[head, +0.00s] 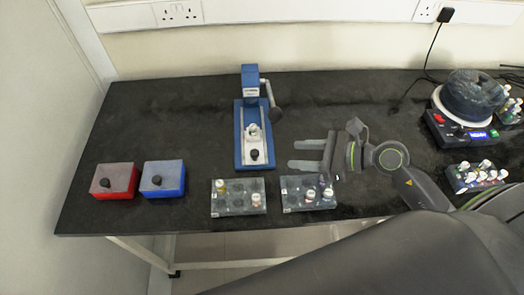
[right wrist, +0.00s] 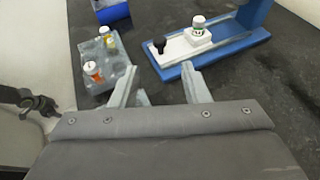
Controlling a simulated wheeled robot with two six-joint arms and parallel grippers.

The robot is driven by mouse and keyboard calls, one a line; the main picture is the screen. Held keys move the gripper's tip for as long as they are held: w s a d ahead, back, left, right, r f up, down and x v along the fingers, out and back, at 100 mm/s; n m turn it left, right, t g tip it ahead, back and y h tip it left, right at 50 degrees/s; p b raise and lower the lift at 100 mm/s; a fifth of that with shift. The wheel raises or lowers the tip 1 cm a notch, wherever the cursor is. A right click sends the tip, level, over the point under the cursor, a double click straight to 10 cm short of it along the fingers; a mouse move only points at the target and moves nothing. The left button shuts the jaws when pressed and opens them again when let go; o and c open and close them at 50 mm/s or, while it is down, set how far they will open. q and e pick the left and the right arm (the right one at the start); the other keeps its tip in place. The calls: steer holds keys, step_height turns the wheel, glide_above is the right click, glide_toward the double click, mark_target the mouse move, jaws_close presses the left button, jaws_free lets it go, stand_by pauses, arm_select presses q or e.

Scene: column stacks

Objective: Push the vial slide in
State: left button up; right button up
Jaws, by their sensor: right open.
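A blue press-like device (head: 251,125) stands at the middle of the dark table, with a lever on its right side. Its white vial slide (head: 253,148) has a black knob (head: 255,155) at the near end and carries a white-capped vial (head: 253,130). In the right wrist view the slide (right wrist: 178,46), its knob (right wrist: 159,46) and the vial (right wrist: 197,26) show beyond my fingers. My right gripper (head: 297,155) is open and empty, to the right of the device and apart from it. My left gripper is not in view.
Two vial racks (head: 226,210) (head: 296,208) stand in front of the device. A red box (head: 114,182) and a blue box (head: 164,180) with black knobs sit at left. A round-topped machine (head: 470,100) and another rack (head: 460,182) are at right.

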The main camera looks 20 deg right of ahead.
mark_target(258, 153)
steer(key=p+x, duration=0.1)
steer(key=x, duration=1)
jaws_close()
stand_by(0.3)
